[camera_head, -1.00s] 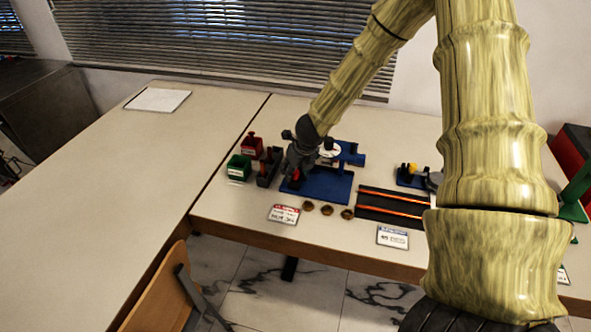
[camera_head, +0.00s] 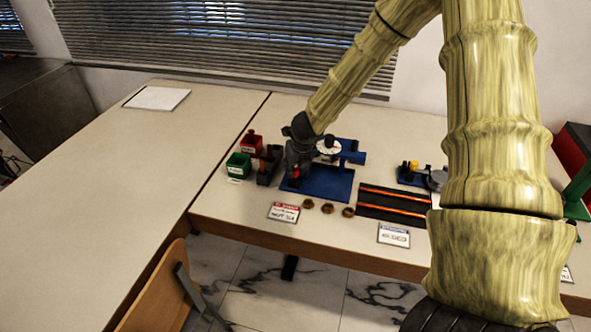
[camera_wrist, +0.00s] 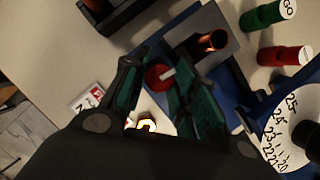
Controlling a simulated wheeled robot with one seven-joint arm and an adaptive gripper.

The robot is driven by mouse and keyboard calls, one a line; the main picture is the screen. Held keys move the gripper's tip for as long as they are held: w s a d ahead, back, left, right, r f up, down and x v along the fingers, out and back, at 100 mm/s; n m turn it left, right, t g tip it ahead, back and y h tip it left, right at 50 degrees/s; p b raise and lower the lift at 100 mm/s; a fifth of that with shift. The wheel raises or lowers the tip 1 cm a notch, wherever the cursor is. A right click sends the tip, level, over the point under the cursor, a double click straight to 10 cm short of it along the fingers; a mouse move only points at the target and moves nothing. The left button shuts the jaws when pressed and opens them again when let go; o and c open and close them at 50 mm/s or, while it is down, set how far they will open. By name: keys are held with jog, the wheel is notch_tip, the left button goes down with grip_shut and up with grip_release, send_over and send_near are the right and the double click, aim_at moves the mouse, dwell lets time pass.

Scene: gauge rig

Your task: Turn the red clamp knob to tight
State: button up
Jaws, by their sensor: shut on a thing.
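The red clamp knob (camera_wrist: 158,78) is round with a pale pointer bar. It shows in the wrist view between the two dark green-padded fingers of my gripper (camera_wrist: 160,82). My gripper is shut on the knob. In the head view my gripper (camera_head: 297,170) reaches down at the left part of the blue rig base (camera_head: 328,188), with a bit of red at its tips. A copper-coloured cylinder (camera_wrist: 210,42) lies in a grey block beside the knob. A white dial with numbers (camera_wrist: 285,130) shows at the right. I cannot read any tight mark by the knob.
A green holder (camera_head: 239,166) and a red holder (camera_head: 251,143) stand left of the rig. Several small brown rings (camera_head: 327,208) and a sign card (camera_head: 284,213) lie in front. A black tray with orange rods (camera_head: 394,205) lies right. The left table (camera_head: 110,190) is mostly clear.

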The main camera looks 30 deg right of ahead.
jog(key=m+b, duration=0.2)
jog(key=m+h+b, duration=0.1)
jog(key=shift+f+m+g, duration=0.25)
jog(key=shift+m+g, duration=0.05)
jog(key=m+b, duration=0.1)
jog(key=m, duration=0.1)
jog(key=m+g+h+b, duration=0.1)
jog(key=m, duration=0.1)
jog(key=shift+w+a+r+m+h+b, duration=0.1)
jog(key=shift+a+r+m+h+b, duration=0.05)
jog(key=shift+m+h+b, duration=0.2)
jog(key=m, duration=0.2)
jog(key=m+g+b, duration=0.1)
jog(key=m, duration=0.1)
jog(key=shift+g+h+b, duration=0.3)
jog(key=shift+h, duration=0.05)
jog(key=shift+w+r+m+g+b, duration=0.15)
jog(key=shift+m+g, duration=0.25)
jog(key=shift+m, duration=0.65)
jog(key=shift+f+m+g+b, duration=0.15)
jog(key=shift+m+g, duration=0.25)
jog(key=shift+m, duration=0.6)
jog(key=shift+r, duration=0.15)
jog(key=o, duration=1)
jog(key=v, duration=1.2)
